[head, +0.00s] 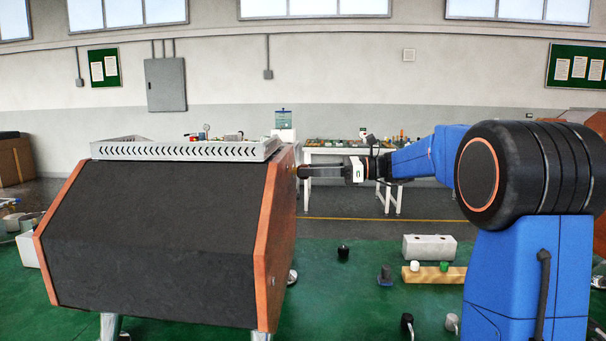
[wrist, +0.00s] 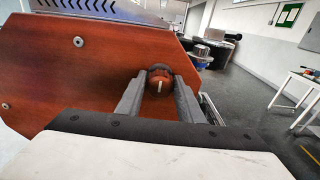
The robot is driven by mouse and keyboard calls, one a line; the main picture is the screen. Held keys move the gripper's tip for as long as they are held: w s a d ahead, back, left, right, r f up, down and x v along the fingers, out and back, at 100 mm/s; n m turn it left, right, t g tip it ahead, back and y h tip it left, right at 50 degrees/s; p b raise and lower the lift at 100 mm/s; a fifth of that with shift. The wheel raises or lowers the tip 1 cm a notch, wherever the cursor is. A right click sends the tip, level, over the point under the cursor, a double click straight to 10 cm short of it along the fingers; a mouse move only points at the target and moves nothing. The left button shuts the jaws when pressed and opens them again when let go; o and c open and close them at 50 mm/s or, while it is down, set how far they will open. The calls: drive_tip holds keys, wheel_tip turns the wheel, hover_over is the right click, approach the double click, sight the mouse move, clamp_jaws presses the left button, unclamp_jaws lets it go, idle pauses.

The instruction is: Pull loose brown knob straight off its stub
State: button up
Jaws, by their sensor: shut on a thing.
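The brown knob (wrist: 159,83) sits at the side panel in the wrist view, with a pale line on its face. My gripper (wrist: 159,86) has one finger on each side of the knob and is shut on it. In the head view my gripper (head: 300,172) reaches the right side of the espresso machine (head: 150,240) near its upper edge. The knob is mostly hidden there by the fingers. The stub is hidden behind the knob. The wooden side panel (wrist: 90,75) lies just behind the knob, and I cannot tell the gap between them.
A perforated metal tray (head: 185,151) tops the machine. A white table (head: 340,153) with small parts stands behind my arm. On the green floor are a grey block (head: 429,247), a wooden strip (head: 434,274) and several small knobs and parts. Space right of the panel is open.

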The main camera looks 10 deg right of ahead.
drive_tip(key=shift+v, duration=1.25)
idle(1.0)
drive_tip(key=shift+f+v, duration=0.25)
drive_tip(key=shift+v, duration=1)
drive_tip(key=shift+d, duration=0.2)
drive_tip(key=shift+v, duration=1.35)
drive_tip(key=shift+f, duration=0.2)
